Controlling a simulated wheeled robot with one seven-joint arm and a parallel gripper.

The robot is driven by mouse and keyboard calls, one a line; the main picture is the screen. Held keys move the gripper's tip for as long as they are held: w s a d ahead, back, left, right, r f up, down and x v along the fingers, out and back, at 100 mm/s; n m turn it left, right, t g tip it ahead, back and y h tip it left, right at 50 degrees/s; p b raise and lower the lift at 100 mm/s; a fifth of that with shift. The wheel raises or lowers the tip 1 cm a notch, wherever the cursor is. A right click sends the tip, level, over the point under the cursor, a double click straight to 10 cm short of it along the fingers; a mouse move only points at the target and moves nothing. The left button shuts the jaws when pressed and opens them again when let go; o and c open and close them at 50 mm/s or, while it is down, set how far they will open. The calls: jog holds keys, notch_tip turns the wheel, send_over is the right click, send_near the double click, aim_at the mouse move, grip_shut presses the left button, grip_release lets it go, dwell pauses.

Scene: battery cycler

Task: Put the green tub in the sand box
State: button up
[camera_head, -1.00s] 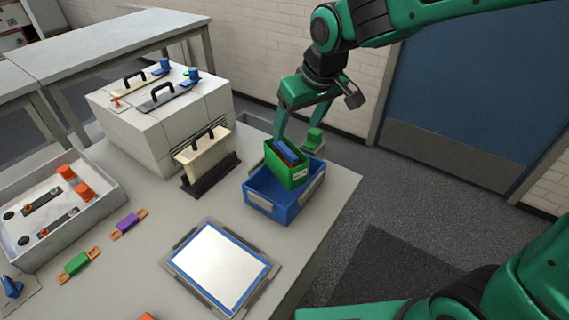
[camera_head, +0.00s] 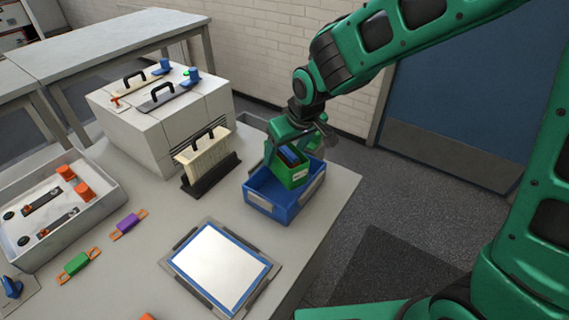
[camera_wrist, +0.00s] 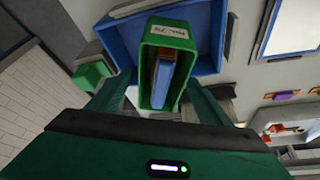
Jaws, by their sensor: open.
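The green tub (camera_head: 296,180) sits inside the blue bin (camera_head: 272,208) and holds blue and orange-red flat pieces. In the wrist view the tub (camera_wrist: 151,103) has a white label on its end wall. My gripper (camera_wrist: 160,84) is open, with one finger on each side of the tub; I cannot tell whether they touch it. In the head view my gripper (camera_head: 292,148) is over the back of the tub and partly hides it. No box is clearly marked as the sand box; a grey open container (camera_head: 250,121) shows partly behind the bin.
A framed white panel (camera_head: 220,265) lies in front. A white tray (camera_head: 75,235) is at far left. In the wrist view, a green block (camera_wrist: 92,72) is beside the bin.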

jog(key=shift+f, duration=0.45)
dwell(0.6)
jog(key=c, duration=1.2)
jog(key=shift+w, duration=0.1)
jog(key=c, duration=0.3)
jog(key=shift+r, duration=0.1)
